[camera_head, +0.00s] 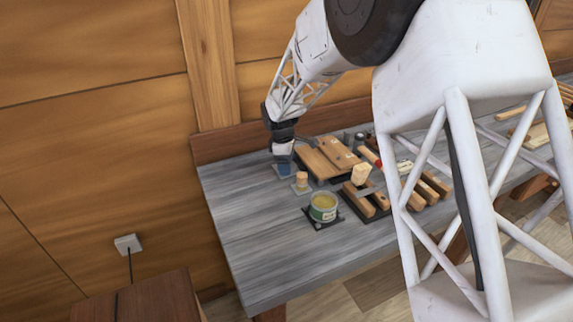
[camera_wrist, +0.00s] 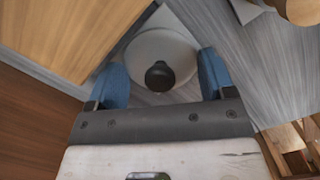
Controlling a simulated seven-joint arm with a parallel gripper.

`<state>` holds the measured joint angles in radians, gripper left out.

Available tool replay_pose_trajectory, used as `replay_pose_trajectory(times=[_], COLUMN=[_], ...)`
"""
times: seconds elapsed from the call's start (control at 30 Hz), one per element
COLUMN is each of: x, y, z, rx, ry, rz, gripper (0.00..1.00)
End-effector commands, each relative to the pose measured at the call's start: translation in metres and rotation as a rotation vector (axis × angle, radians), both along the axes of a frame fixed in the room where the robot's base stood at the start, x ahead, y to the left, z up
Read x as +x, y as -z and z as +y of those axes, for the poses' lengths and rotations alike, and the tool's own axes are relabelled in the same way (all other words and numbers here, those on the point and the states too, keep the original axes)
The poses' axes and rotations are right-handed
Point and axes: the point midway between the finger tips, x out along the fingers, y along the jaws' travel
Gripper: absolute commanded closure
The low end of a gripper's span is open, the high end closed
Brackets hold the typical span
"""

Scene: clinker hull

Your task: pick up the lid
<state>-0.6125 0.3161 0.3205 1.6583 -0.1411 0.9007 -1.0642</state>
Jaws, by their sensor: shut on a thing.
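The lid (camera_wrist: 150,48) is a round, pale grey disc with a black knob (camera_wrist: 160,76) in its middle. In the wrist view it lies between the two blue fingertips of my gripper (camera_wrist: 162,70). In the head view my gripper (camera_head: 283,167) is low at the far left part of the grey bench, and I cannot make out the lid there. Whether the lid touches the bench is not clear.
On the grey bench (camera_head: 245,235), a small wooden-topped piece (camera_head: 301,180) stands just right of my gripper. An open tin (camera_head: 323,203) with yellowish contents is nearer. Wooden boards (camera_head: 340,152) and several wooden blocks lie further right. The bench's front left is clear.

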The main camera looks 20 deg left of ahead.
Motion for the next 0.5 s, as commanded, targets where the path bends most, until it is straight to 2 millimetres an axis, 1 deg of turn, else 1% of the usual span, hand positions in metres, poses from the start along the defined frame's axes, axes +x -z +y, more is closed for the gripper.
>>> replay_pose_trajectory(times=[0.17, 0.27, 0.5], x=[0.0, 0.0, 0.0], y=[-0.009, -0.02, -0.054], z=[0.0, 0.0, 0.0], rx=[0.001, 0.001, 0.002], ry=[0.0, 0.0, 0.0], rz=[-0.001, -0.002, -0.003], gripper=[0.47, 0.47, 0.47])
